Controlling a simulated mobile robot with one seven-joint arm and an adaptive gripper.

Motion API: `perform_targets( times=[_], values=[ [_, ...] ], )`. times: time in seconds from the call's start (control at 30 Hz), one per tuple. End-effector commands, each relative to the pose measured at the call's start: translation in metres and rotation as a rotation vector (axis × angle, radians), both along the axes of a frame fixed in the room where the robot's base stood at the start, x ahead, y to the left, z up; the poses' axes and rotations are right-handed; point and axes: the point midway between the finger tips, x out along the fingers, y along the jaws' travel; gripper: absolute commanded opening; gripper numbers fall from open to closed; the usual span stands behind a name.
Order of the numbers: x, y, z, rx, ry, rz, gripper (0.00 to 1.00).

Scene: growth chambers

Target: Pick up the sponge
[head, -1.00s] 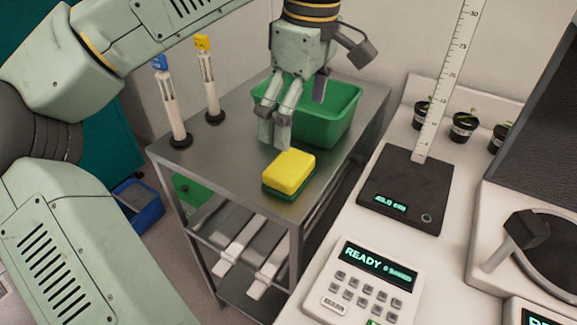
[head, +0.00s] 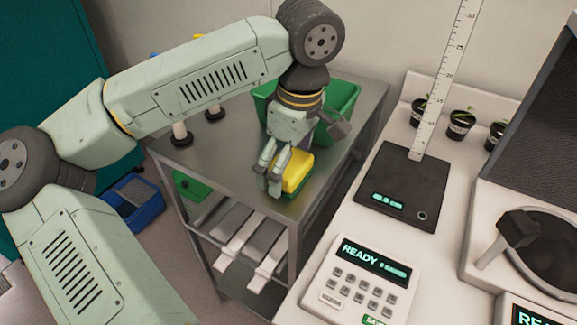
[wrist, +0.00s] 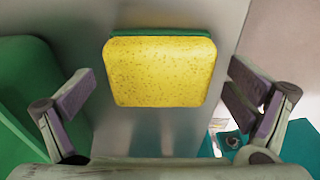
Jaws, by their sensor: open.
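The sponge (head: 295,172) is yellow on top with a green layer below. It lies on the metal cart top (head: 225,160), near the cart's front right edge. My gripper (head: 269,178) is low over the cart at the sponge and hides part of it in the head view. In the wrist view the sponge (wrist: 162,70) sits between the two spread fingers and ahead of them, with gaps on both sides. My gripper (wrist: 160,110) is open and holds nothing.
A green bin (head: 345,100) stands behind my gripper on the cart; it shows at the left in the wrist view (wrist: 35,85). Two upright tools stand at the cart's left, partly hidden by my arm. A white bench (head: 325,270) with a keypad device (head: 365,285) is at the right.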

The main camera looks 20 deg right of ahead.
Motion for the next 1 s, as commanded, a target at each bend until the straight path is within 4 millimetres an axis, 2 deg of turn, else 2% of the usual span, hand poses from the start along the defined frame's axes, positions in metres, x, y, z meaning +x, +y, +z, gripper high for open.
perform_targets(
  times=[0.1, 0.8, 1.0],
  values=[
    [0.0000, 0.0000, 0.0001, 0.000, 0.000, 0.000, 0.98],
    [-0.0001, -0.0001, 0.0005, 0.000, 0.000, 0.000, 0.52],
    [0.0000, -0.0002, 0.0011, 0.000, 0.000, 0.000, 0.52]
  ],
)
